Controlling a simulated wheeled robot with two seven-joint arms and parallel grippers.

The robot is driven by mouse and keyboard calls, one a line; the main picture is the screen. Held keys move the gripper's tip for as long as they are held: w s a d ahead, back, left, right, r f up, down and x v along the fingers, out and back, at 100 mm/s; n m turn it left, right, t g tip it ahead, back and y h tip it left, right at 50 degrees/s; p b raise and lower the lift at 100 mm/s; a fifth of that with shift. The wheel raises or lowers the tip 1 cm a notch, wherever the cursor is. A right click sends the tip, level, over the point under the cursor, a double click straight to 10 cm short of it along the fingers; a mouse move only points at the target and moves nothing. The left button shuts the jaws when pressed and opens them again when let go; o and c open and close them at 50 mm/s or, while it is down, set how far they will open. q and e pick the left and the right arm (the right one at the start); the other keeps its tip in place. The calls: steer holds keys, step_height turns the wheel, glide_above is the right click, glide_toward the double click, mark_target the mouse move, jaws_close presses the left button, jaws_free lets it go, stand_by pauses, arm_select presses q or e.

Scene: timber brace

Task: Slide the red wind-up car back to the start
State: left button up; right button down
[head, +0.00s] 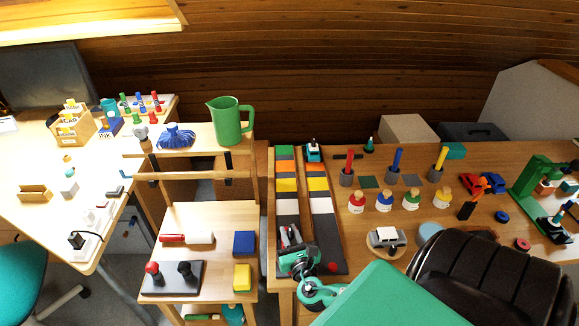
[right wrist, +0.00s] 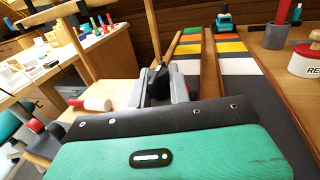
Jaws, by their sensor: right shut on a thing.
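My right gripper (head: 290,236) is at the near end of the left lane (head: 287,205) of a two-lane striped track. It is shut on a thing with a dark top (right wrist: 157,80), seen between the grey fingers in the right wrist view. I take this for the red wind-up car; its body is mostly hidden by my fingers and wrist. A teal wind-up car (head: 313,151) stands at the far end of the right lane (head: 322,205); it also shows in the right wrist view (right wrist: 224,21). My left gripper is not in view.
Raised wooden strips edge the lanes. A small red round thing (head: 332,267) is by the right lane's near end. Right of the track stand pen holders, several round-capped bottles and a red toy car (head: 469,184). A wooden stand with a green jug (head: 230,122) is at the left.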

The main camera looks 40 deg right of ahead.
steer(key=shift+s+a+f, duration=0.1)
steer(key=shift+f, duration=0.05)
steer(key=c, duration=1.3)
jaws_free()
steer(key=shift+c, duration=0.2)
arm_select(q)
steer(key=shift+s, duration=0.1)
arm_select(e)
steer(key=shift+s, duration=0.1)
arm_select(q)
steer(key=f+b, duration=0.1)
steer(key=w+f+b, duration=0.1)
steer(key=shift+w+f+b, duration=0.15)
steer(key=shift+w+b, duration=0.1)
steer(key=shift+b, duration=0.15)
arm_select(e)
steer(key=v, duration=1.4)
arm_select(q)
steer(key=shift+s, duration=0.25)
